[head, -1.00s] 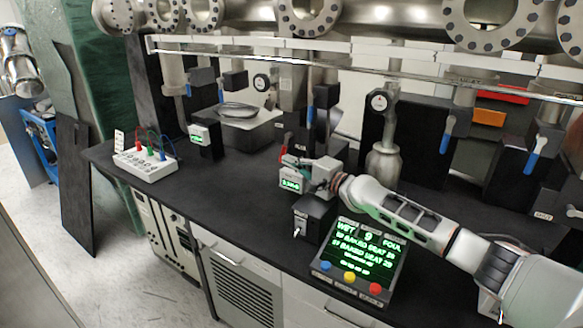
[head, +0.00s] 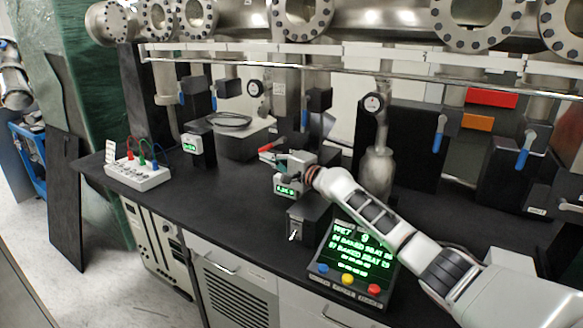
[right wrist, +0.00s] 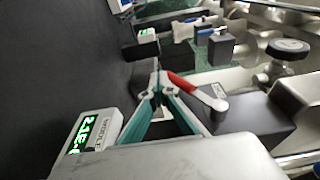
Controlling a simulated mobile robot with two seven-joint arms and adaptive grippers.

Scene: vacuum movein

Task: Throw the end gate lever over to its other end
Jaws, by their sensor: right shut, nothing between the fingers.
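The red-handled lever (head: 266,148) stands on the bench behind a small green-lit gauge module (head: 287,189). In the right wrist view its red handle (right wrist: 181,84) slants from near my fingertips down right to a light metal end on a dark block. My right gripper (head: 276,160) is at the lever's near side, its arm coming in from the right. In the right wrist view its teal fingers (right wrist: 160,88) meet at the tips, shut with nothing between them, close beside the handle's upper-left end. Contact is unclear. My left gripper is out of view.
A black switch box (head: 308,217) and a control panel with coloured buttons (head: 353,262) stand in front. Blue-handled valves (head: 526,150) hang at the back. A white terminal box (head: 139,173) sits left. The bench between it and the gauge module is clear.

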